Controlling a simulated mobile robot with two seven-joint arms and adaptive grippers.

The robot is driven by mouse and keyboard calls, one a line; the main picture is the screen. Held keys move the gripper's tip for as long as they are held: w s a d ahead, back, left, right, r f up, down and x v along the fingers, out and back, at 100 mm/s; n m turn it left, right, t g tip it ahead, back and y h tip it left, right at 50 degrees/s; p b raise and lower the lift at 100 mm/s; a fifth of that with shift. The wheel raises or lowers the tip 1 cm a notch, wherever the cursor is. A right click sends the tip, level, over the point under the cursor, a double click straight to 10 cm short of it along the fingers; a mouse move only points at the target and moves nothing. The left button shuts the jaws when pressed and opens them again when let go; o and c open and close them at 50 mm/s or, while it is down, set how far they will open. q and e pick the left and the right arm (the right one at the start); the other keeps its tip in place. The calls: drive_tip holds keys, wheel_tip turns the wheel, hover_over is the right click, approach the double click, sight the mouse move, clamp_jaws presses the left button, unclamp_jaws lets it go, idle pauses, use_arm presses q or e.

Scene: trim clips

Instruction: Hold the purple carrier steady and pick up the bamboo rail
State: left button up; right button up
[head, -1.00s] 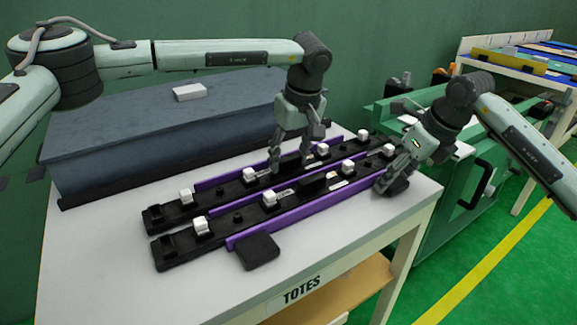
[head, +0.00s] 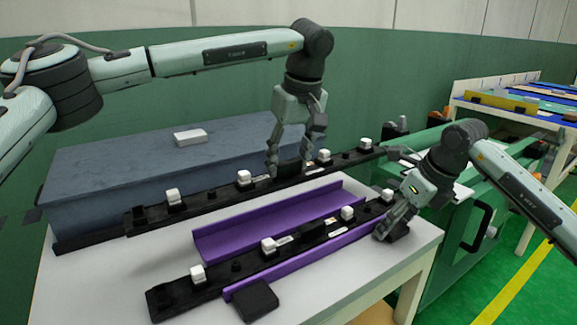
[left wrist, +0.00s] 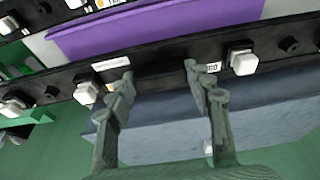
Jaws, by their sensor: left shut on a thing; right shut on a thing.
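The purple carrier (head: 230,243) is a long tray on the table; its rear channel is empty. A second black rail (head: 249,262) with white clips sits in its front channel. My left gripper (head: 289,170) is shut on the middle block of the other rail (head: 215,196), which looks black rather than bamboo and bears several white clips. It holds this rail above and behind the carrier; the rail also shows in the left wrist view (left wrist: 265,50). My right gripper (head: 385,229) is shut at the black tab (head: 398,231) at the carrier's right end; its fingers partly hide the tab.
A blue-grey box (head: 100,185) with a small white block (head: 190,137) on top stands behind the lifted rail. Another black tab (head: 256,301) projects from the carrier's front left. A green bench (head: 440,255) stands right of the white table (head: 110,290).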

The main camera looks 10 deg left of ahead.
drive_tip(key=o, duration=1.4)
drive_tip(key=shift+c, duration=0.2)
drive_tip(key=shift+r, duration=0.1)
